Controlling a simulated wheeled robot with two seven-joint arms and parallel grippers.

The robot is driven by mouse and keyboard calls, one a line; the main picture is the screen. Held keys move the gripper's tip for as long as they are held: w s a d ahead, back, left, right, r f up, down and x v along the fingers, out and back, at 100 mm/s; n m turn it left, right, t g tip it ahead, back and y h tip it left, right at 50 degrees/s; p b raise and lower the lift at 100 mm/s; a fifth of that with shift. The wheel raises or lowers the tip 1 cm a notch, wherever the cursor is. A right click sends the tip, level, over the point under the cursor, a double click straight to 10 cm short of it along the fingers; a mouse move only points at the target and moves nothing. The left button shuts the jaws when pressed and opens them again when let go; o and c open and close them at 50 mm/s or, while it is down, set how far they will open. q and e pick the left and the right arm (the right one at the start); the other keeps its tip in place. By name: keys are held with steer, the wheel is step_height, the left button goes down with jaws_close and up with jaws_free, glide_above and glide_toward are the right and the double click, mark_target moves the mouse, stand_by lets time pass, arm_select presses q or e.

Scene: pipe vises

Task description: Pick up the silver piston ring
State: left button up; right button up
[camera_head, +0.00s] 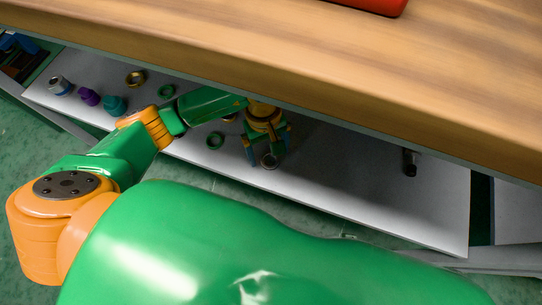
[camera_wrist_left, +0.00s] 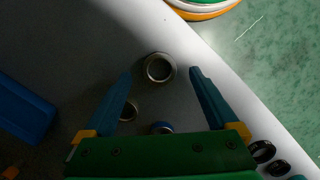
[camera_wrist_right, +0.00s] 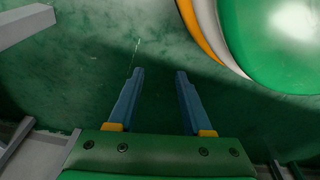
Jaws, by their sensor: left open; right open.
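The silver ring (camera_head: 269,161) lies on the grey lower shelf (camera_head: 350,190), under the wooden tabletop. It also shows in the left wrist view (camera_wrist_left: 147,69), with a dark centre. My left gripper (camera_head: 268,154) is open above the shelf. In the left wrist view the ring appears between the left fingertips (camera_wrist_left: 160,72), clear of both blue fingers. I cannot tell how high the fingertips are above it. My right gripper (camera_wrist_right: 154,73) is open and empty over the green floor.
The wooden tabletop (camera_head: 300,60) overhangs the shelf; a red object (camera_head: 372,4) lies on it. Green rings (camera_head: 215,148), a gold ring (camera_head: 135,86), a teal part (camera_head: 115,104), a purple part (camera_head: 89,97) and a silver-blue part (camera_head: 60,87) sit leftward. A dark part (camera_head: 410,164) stands right.

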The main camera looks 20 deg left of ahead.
arm_select(q)
step_height(320, 180, down, 2)
steer(key=shift+d+f, duration=0.1)
steer(key=c, duration=1.4)
steer(key=shift+c, duration=0.2)
